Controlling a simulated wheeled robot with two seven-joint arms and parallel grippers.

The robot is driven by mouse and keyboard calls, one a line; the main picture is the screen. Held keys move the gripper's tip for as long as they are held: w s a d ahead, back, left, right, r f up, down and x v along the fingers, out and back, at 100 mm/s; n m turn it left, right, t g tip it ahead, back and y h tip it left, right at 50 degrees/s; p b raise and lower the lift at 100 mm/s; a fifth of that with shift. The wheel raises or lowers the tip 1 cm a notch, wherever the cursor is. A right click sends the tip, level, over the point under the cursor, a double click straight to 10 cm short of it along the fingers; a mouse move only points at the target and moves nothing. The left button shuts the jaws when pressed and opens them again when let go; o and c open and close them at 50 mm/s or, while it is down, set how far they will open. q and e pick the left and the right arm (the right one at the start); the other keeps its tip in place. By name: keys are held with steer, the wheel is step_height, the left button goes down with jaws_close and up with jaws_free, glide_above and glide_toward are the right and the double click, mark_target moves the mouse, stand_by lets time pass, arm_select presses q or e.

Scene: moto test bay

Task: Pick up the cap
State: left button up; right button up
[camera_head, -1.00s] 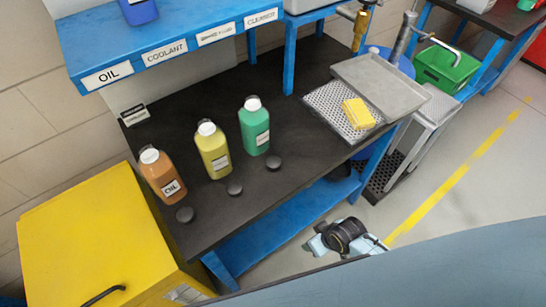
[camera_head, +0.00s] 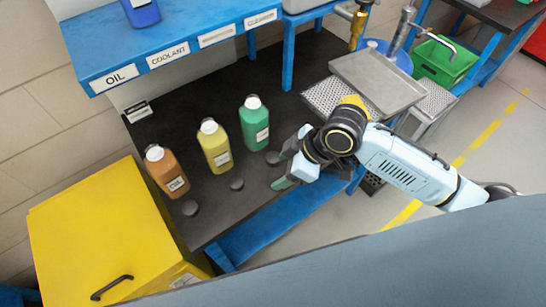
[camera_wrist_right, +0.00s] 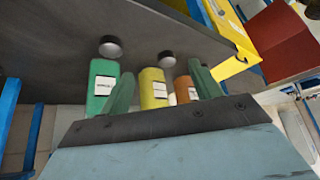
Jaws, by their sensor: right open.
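Three small dark round caps lie apart on the dark bench top: one by the orange bottle (camera_head: 190,207), one by the yellow bottle (camera_head: 236,184) and one by the green bottle (camera_head: 273,158). My right gripper (camera_head: 279,170) is open and empty beside the green bottle's cap; I cannot tell its height above the bench. In the right wrist view the open fingers (camera_wrist_right: 163,85) show with two dark caps, one near the green bottle (camera_wrist_right: 110,46) and one near the yellow bottle (camera_wrist_right: 167,58). My left gripper is out of view.
The orange bottle (camera_head: 168,172), yellow bottle (camera_head: 215,147) and green bottle (camera_head: 253,123) stand upright with white tops behind the caps. A grey tray (camera_head: 378,80) lies on the right. A yellow cabinet (camera_head: 95,235) stands front left, and a blue labelled shelf (camera_head: 180,40) overhangs the back.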

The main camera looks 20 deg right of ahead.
mark_target(273, 157)
steer(key=w+d+r, duration=0.2)
steer(key=w+d, duration=0.5)
steer(key=shift+n, duration=0.4)
steer(key=x, duration=1.3)
steer(key=shift+s, duration=0.1)
steer(key=c, duration=1)
